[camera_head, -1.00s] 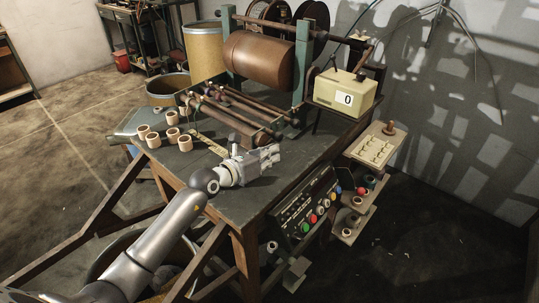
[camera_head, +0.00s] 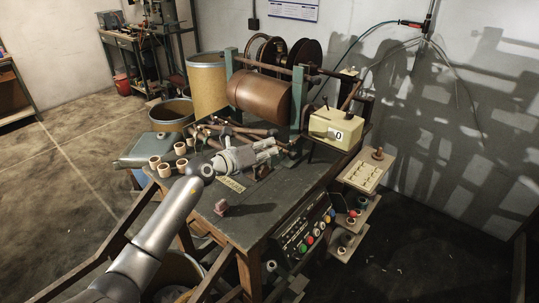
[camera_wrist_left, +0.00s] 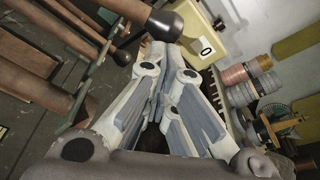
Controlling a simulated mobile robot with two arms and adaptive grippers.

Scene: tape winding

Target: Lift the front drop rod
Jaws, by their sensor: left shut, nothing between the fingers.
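Several brown rods (camera_head: 240,127) lie in the frame on the bench, in front of the copper-coloured drum. In the head view my left forearm and hand cover part of them, and I cannot tell for sure which is the front drop rod. In the left wrist view, a rod with a dark rounded end (camera_wrist_left: 163,23) shows just beyond the fingers, and thicker brown rollers (camera_wrist_left: 28,52) lie to the left. My left gripper (camera_head: 276,146) is shut and empty at the front right of the rods; its fingers (camera_wrist_left: 163,62) also show close up. My right gripper is not in view.
The drum (camera_head: 258,91) hangs between green posts. A cream counter box (camera_head: 334,128) stands right of my gripper.

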